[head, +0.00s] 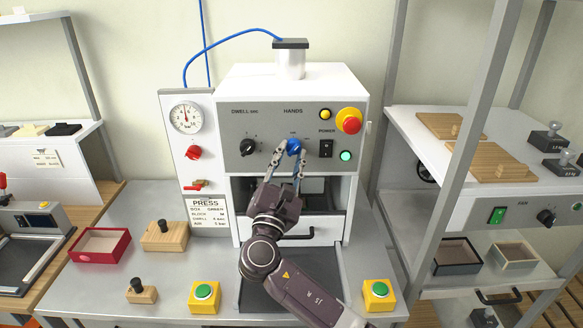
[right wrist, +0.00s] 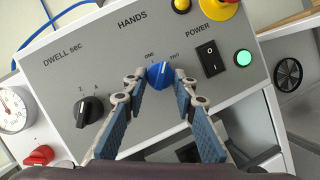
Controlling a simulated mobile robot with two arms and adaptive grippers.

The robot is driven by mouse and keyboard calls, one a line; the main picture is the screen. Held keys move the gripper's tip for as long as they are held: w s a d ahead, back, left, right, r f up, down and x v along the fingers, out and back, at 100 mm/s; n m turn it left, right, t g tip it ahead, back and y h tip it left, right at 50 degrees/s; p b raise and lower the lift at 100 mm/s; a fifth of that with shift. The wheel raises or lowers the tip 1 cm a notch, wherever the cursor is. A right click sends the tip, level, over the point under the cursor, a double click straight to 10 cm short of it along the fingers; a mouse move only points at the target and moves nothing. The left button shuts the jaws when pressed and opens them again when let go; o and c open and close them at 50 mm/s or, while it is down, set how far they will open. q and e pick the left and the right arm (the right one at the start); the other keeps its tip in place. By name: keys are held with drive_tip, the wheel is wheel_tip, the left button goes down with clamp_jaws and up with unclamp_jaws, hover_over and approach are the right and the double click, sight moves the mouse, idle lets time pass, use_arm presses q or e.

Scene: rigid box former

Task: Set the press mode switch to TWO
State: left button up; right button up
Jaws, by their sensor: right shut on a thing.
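The press mode switch is a blue knob (head: 293,147) under the label HANDS on the press's grey panel (head: 262,124). My right gripper (head: 290,151) reaches up to it, with one fingertip on each side, shut on the knob. In the right wrist view the blue knob (right wrist: 160,75) sits between the fingertips of my right gripper (right wrist: 160,79). The label ONE stands above left of the knob and TWO above right. A small pale mark shows near the knob's top; I cannot tell surely which label it points to. My left gripper is not in view.
A black dwell knob (head: 247,147) is left of the switch. A black power rocker (head: 326,148), a lit green lamp (head: 346,155) and a red emergency button (head: 348,122) are to the right. Green buttons in yellow boxes (head: 205,297) stand on the bench below.

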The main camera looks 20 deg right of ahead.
drive_tip(key=shift+a+r+m+g+h+b, duration=0.1)
drive_tip(key=shift+m+g+h+b, duration=0.3)
drive_tip(key=shift+m, duration=0.85)
drive_tip(key=shift+a+m+g+h+b, duration=0.1)
drive_tip(key=shift+m+g+b, duration=0.5)
drive_tip(key=shift+m, duration=0.65)
drive_tip(key=o, duration=1.2)
drive_tip(key=shift+c, duration=0.2)
drive_tip(key=v, duration=1.2)
